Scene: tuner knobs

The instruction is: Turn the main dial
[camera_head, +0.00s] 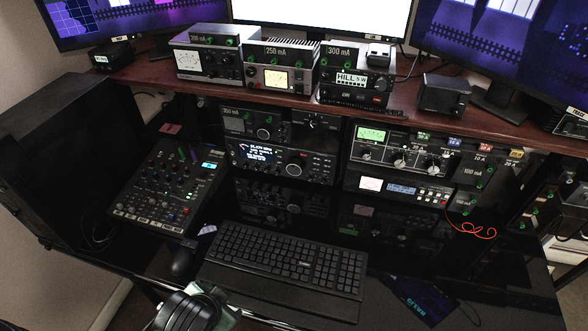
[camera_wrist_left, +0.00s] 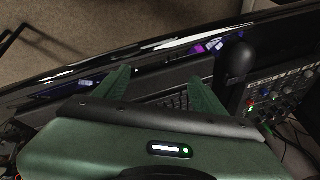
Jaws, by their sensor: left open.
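A radio (camera_head: 270,160) with a lit blue display stands on the shelf under the desk top, left of centre. Its large round knob (camera_head: 297,165), which looks like the main dial, is on the right of its front panel. My left gripper (camera_wrist_left: 160,76) is open and empty in the left wrist view, its green fingers spread over the dark keyboard. In the head view my left arm shows at the bottom edge, well short of the radio, and its fingertips are not clear. The dial is not identifiable in the left wrist view. My right gripper is not in view.
A black keyboard (camera_head: 285,262) and a mixer panel (camera_head: 168,185) lie in front of the radios. A dark mouse (camera_head: 184,262) sits beside the keyboard. More radio units (camera_head: 405,158) stand at right, with a loose red cable (camera_head: 470,230) below.

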